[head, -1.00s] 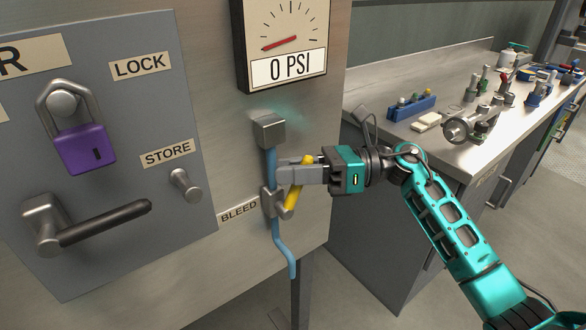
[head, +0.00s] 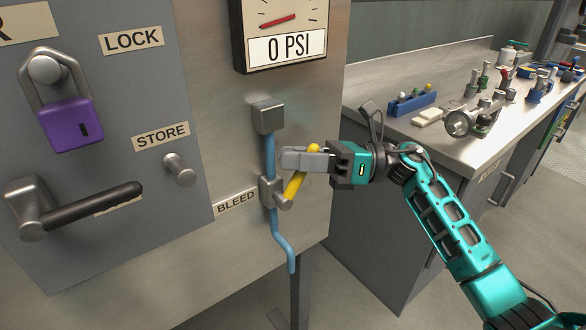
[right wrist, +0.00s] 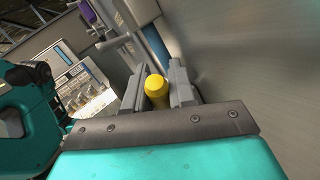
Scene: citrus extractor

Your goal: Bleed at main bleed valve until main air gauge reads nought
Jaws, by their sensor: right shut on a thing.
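The main bleed valve (head: 268,190) sits on a blue pipe (head: 271,154) beside a BLEED label (head: 237,204). Its yellow handle (head: 294,186) is tilted, its top leaning right. My right gripper (head: 298,160) is shut on the upper part of this handle. In the right wrist view the yellow handle (right wrist: 156,90) stands between the two grey fingers. The main air gauge (head: 287,28) above reads 0 PSI, with a red needle pointing to the lower left; its top is cut off. My left gripper is not in view.
A black-gripped lever (head: 88,207) and a STORE peg (head: 181,170) are on the grey panel. A steel bench (head: 450,90) with several fittings stands at the right.

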